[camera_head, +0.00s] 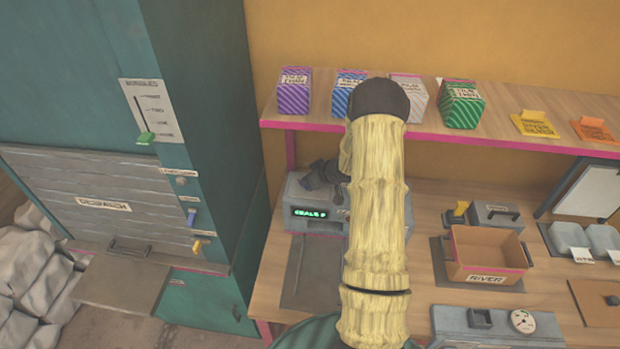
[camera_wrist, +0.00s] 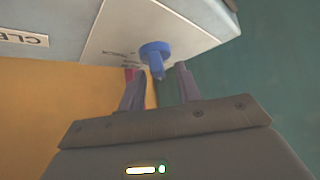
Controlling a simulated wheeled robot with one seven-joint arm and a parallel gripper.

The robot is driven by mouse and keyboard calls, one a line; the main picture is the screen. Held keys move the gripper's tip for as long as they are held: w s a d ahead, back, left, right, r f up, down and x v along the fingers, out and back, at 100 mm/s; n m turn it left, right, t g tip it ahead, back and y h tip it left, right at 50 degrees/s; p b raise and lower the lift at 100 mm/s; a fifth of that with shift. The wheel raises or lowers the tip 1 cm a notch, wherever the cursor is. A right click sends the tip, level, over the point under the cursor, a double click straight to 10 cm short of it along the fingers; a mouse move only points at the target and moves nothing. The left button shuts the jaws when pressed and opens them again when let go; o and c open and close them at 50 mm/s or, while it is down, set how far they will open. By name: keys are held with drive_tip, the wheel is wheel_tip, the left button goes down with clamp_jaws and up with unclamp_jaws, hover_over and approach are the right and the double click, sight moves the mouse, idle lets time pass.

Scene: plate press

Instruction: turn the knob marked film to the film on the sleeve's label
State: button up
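A blue knob (camera_wrist: 155,50) with a pointer sticks out of a pale panel in the wrist view; small print beside it is too blurred to read, so I cannot tell whether it is the film knob. My gripper (camera_wrist: 160,85) is open, its two fingers apart and just short of the knob, with nothing between them. In the head view my arm hides the gripper and part of a grey machine (camera_head: 300,190) with a green lit display (camera_head: 310,212). I cannot make out a labelled sleeve.
A shelf (camera_head: 400,125) carries purple (camera_head: 292,92), blue (camera_head: 345,95), white (camera_head: 411,95) and green (camera_head: 461,105) labelled boxes. A bin marked River (camera_head: 487,279) stands on the bench at right. A teal cabinet (camera_head: 215,90) stands at left.

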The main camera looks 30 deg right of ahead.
drive_tip(key=b+v, duration=0.1)
drive_tip(key=v, duration=1.6)
drive_tip(key=shift+s+r, duration=0.1)
drive_tip(key=shift+r, duration=0.05)
drive_tip(key=a+r+m+g+h+b, duration=0.15)
drive_tip(key=a+h, duration=0.25)
drive_tip(key=a, duration=0.4)
drive_tip(key=s+a+f+m+g+y+b, duration=0.1)
drive_tip(key=s+a+g, duration=0.3)
drive_tip(key=s+a, duration=1)
drive_tip(key=shift+s+a+f+m+b, duration=0.25)
drive_tip(key=shift+s+f+m+b, duration=0.15)
drive_tip(key=shift+s, duration=0.45)
drive_tip(key=shift+g, duration=0.25)
